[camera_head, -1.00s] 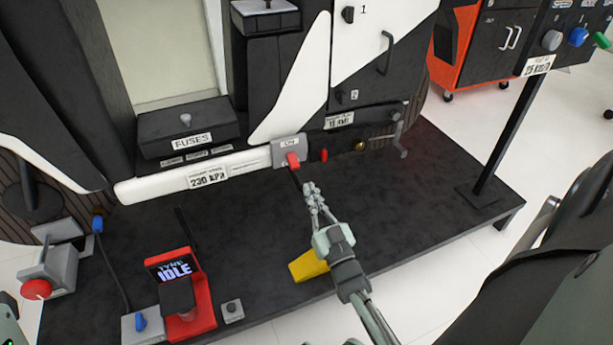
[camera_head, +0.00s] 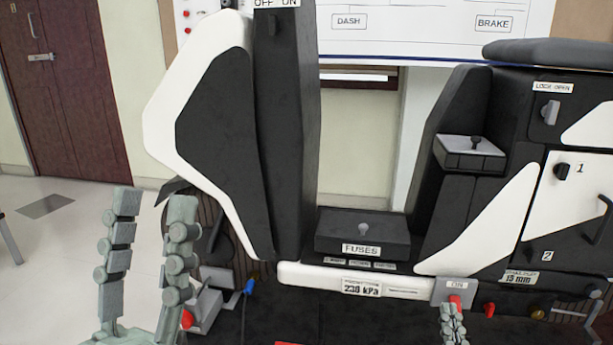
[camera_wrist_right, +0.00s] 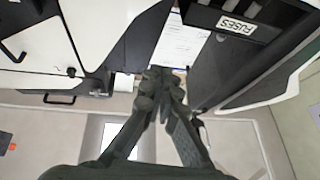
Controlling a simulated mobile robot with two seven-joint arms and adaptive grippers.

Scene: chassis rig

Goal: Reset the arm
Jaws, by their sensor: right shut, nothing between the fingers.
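My left gripper (camera_head: 154,203) stands upright at the lower left of the head view, its two grey fingers apart with nothing between them. My right gripper (camera_head: 453,310) shows only by its fingers at the bottom edge of the head view, just below the red switch (camera_head: 455,300) on the grey ON box (camera_head: 446,289). Whether it touches the switch cannot be told. In the right wrist view its fingers (camera_wrist_right: 160,75) meet at the tips and hold nothing. The rest of the right arm is out of the head view.
The chassis rig carries a fuse box (camera_head: 362,240), a 230 kPa label (camera_head: 361,288) and a white panel (camera_head: 580,195). Open floor (camera_head: 50,250) lies at the left.

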